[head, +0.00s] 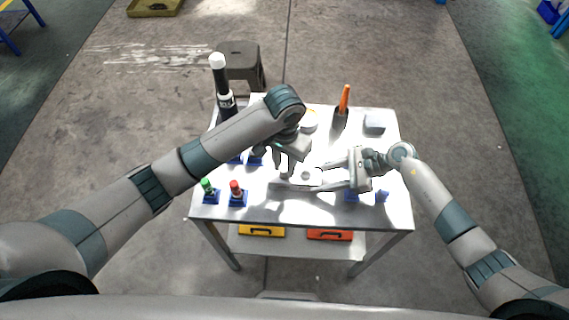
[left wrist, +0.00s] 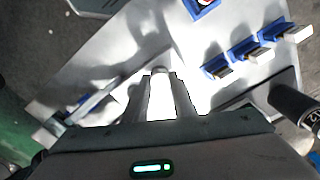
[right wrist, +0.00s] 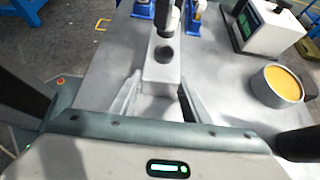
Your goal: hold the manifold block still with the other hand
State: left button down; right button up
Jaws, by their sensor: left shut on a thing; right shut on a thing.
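The grey manifold block (head: 295,187) lies near the middle of the white table. In the right wrist view the block (right wrist: 161,72) runs between the fingers of my right gripper (right wrist: 158,98), with a dark hole on top. My right gripper (head: 347,185) is shut on its right end. My left gripper (head: 290,170) points down over the block from behind. It is shut on a small pale part (left wrist: 161,71), which glare washes out in the left wrist view. I cannot tell whether this part touches the block.
Green-capped (head: 207,184) and red-capped (head: 236,188) parts stand in blue holders at the front left. A tall black cylinder (head: 224,90) stands back left, an orange-handled tool (head: 344,100) at the back. A round tub (right wrist: 282,84) stands on the table.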

pick_arm(q)
jog(key=m, duration=0.5)
dwell(0.3)
jog(key=shift+m, duration=0.8)
jog(key=m, duration=0.3)
jog(key=shift+m, duration=0.4)
jog(key=m, duration=0.2)
jog(key=shift+w+m, duration=0.1)
jog(key=shift+m, duration=1.3)
jog(key=shift+m, duration=0.3)
